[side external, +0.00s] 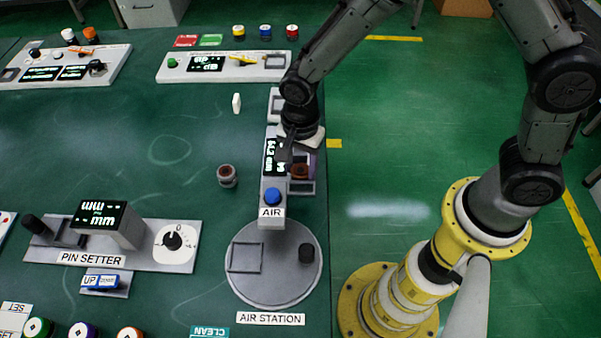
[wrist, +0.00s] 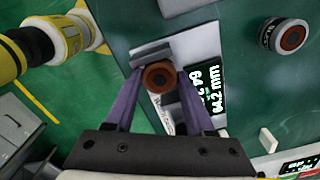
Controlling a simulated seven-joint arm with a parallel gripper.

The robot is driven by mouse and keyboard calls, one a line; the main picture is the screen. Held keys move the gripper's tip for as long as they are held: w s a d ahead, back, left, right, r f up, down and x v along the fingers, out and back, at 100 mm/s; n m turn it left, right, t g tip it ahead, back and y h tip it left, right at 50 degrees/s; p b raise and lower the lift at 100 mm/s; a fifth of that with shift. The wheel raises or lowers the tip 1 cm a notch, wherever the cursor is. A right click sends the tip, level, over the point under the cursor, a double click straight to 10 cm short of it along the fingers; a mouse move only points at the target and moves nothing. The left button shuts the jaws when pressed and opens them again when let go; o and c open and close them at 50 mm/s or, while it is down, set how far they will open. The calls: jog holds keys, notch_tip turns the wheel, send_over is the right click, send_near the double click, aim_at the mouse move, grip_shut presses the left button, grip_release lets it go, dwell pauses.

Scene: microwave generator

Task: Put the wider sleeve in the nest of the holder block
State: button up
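A copper-brown sleeve (wrist: 159,76) with a dark bore stands between the purple fingers of my gripper (wrist: 160,80) in the wrist view. The fingers flank it closely; I cannot tell if they press on it. In the side view my gripper (side external: 303,162) is low over the right side of the AIR gauge, with this sleeve (side external: 300,171) at its fingers. A second sleeve (side external: 227,175), grey with a reddish-brown top, stands free left of the gauge; it also shows in the wrist view (wrist: 292,37). I cannot tell which is wider. The holder block and its nest are not clearly identifiable.
The gauge display (wrist: 213,88) reads about 64.2 mm. A blue button (side external: 272,196) and the round AIR STATION plate (side external: 275,291) lie in front. A small white piece (side external: 236,103) stands behind. The PIN SETTER (side external: 110,245) is at left.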

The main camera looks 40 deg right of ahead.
grip_shut()
jog(key=shift+r, duration=0.1)
